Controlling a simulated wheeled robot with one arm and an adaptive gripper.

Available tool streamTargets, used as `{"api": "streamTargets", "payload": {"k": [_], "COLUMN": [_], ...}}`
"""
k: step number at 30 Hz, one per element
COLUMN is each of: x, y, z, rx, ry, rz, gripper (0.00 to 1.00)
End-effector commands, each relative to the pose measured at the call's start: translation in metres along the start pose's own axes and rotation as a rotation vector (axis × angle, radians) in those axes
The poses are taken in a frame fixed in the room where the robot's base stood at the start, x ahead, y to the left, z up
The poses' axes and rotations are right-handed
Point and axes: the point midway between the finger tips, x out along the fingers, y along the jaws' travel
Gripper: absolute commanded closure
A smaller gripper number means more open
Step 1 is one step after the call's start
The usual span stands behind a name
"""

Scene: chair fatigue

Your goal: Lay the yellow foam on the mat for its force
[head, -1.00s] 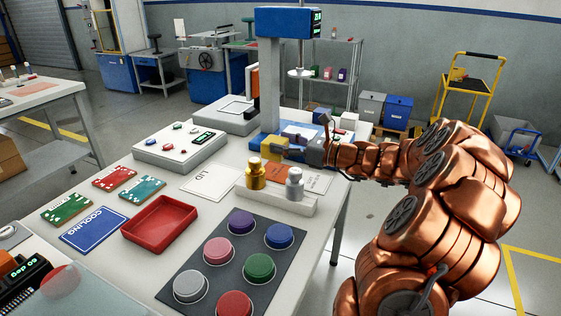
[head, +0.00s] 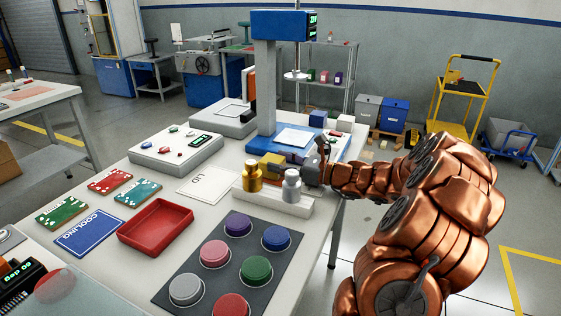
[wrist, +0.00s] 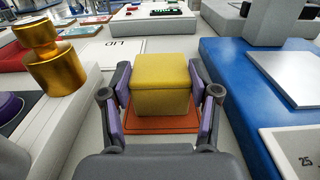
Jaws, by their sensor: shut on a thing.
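The yellow foam (wrist: 161,85) is a block between the two fingers of my gripper (wrist: 162,88) in the wrist view. My gripper is shut on it, with purple pads at its sides. In the head view, the foam (head: 272,160) is just behind the brass weight, and my gripper (head: 285,158) is partly hidden by the weights. An orange mat (wrist: 160,126) lies below the foam in the wrist view. I cannot tell whether the foam touches it. The foam hides much of the mat, and any label on it is not readable.
The brass weight (head: 253,176) and a silver weight (head: 291,187) stand close in front of my gripper. A blue press base (wrist: 232,95) is to its right in the wrist view, with a white plate (head: 295,138). A white LID card (head: 208,184) lies left.

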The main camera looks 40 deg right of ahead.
Motion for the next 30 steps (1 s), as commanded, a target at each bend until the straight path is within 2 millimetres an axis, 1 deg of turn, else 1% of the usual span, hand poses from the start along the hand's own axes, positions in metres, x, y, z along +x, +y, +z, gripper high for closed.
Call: {"api": "streamTargets", "payload": {"k": [1,11,12,18,19,30], "x": [0.0,0.0,0.0,0.0,0.0,0.001], "y": [0.001,0.001,0.001,0.002,0.002,0.002], "z": [-0.004,-0.015,-0.016,-0.019,-0.02,-0.023], "rx": [0.003,0.009,0.009,0.014,0.015,0.022], "ry": [0.003,0.01,0.011,0.015,0.015,0.022], "rz": [0.001,0.002,0.003,0.002,0.002,0.002], "gripper": [0.76,0.76,0.36,0.15,0.14,0.14]}}
